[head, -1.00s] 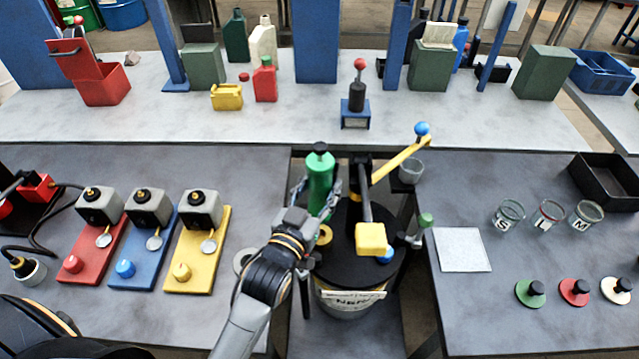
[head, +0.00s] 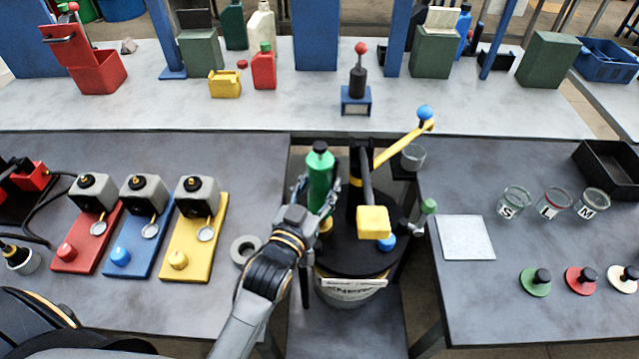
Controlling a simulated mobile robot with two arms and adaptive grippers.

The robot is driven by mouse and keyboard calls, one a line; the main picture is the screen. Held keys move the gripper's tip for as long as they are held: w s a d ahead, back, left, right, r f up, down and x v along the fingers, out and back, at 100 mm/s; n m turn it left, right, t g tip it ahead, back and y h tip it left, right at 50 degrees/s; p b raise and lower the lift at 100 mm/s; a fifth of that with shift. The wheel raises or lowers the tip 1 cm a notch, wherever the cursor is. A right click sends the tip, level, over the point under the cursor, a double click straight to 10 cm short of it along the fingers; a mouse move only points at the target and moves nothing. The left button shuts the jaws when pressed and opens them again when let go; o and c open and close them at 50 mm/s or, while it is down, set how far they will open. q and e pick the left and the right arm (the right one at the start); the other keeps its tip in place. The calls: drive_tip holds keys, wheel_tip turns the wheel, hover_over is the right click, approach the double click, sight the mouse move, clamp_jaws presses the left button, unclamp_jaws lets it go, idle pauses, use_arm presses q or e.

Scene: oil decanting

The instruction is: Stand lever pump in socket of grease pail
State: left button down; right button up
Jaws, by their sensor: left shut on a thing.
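The lever pump (head: 320,170), seen as a green cylinder with a black cap, stands upright in my left gripper (head: 315,198), which is shut on it. The grease pail (head: 350,291), pale with a label and a black lid (head: 350,258), is between the two front tables. A yellow ring (head: 326,226), apparently the socket, shows on the left of the lid, just below the pump. The gripper hides the pump's lower end, so I cannot tell whether it is inside the ring. My right gripper is not in view.
A black post (head: 361,185) with a yellow lever (head: 400,147) and yellow block (head: 373,222) rises close right of the pump. A green-knobbed handle (head: 428,206) is at the pail's right. Glass cups (head: 515,203) and a pale pad (head: 465,238) are on the right table.

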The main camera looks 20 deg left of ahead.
use_arm(q)
drive_tip(key=shift+r, duration=0.15)
idle(0.6)
drive_tip(key=shift+p, duration=0.75)
idle(0.4)
drive_tip(key=shift+f+b, duration=0.7)
drive_tip(key=shift+f, duration=0.45)
drive_tip(key=shift+r, duration=0.1)
drive_tip(key=shift+r+p, duration=0.6)
drive_tip(key=shift+p, duration=0.25)
idle(0.3)
drive_tip(key=shift+p, duration=0.7)
idle(1.1)
drive_tip(key=shift+f+b, duration=0.45)
drive_tip(key=shift+f, duration=0.25)
